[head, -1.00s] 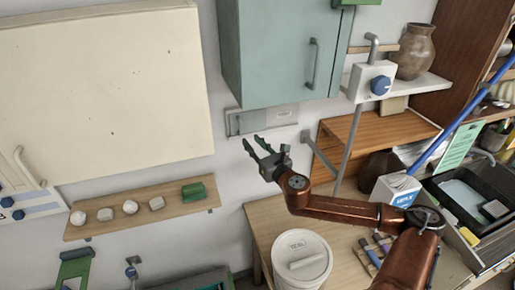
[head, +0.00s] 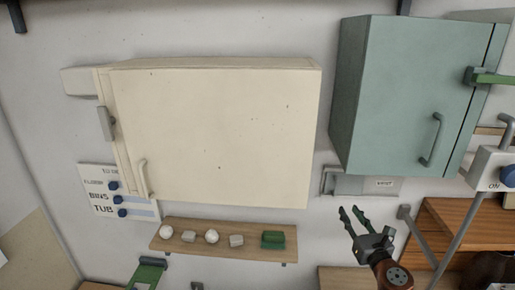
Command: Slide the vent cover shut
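The vent cover (head: 368,187) is a pale, flat plate with a small dark-lettered label. It is on the wall just below the green-grey cabinet, and a grey frame edge shows at its left end. I cannot tell how far the cover stands open. My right gripper (head: 351,209) is just below the vent in the picture, its two dark fingers spread and pointing up and left. Nothing is between the fingers, and they appear apart from the cover.
The green-grey cabinet (head: 397,95) hangs directly above the vent. A large cream cabinet (head: 215,135) is to the left, over a wooden shelf (head: 222,250) with several small pale objects and a green block. A white switch box (head: 487,168) is at the right. Bare wall lies left of the gripper.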

